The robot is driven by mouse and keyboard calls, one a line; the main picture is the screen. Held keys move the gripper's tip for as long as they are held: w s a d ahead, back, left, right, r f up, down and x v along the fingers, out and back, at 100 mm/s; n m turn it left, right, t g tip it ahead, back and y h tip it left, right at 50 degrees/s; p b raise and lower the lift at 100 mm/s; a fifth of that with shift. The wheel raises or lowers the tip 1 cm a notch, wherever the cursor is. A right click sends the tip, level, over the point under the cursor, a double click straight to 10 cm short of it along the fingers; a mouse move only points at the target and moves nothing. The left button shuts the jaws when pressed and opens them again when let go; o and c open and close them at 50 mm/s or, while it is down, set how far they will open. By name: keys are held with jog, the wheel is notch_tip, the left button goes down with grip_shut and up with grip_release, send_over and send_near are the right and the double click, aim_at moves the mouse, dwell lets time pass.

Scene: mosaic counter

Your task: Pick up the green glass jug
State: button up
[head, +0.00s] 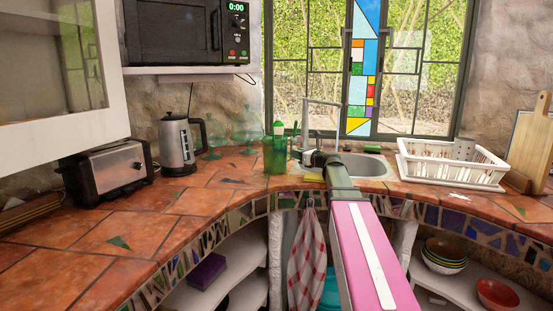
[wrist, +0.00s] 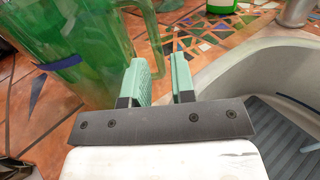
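The green glass jug (head: 275,157) stands upright on the tiled counter, left of the sink. In the wrist view the jug (wrist: 75,45) fills the upper left, its handle (wrist: 150,28) facing my gripper. In the head view my gripper (head: 298,154) is just right of the jug, over the sink's left edge, partly hidden by my arm.
The sink (head: 372,166) is right of the jug, with a faucet (head: 336,112) behind. Pale green glassware (head: 246,130) and a kettle (head: 177,145) stand to the left. A yellow sponge (head: 313,177) lies in front. A white dish rack (head: 450,165) is at right.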

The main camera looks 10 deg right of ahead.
aim_at(291, 158)
jog(key=x, duration=0.4)
jog(key=shift+a, duration=0.2)
grip_shut()
jog(key=shift+r, duration=0.2)
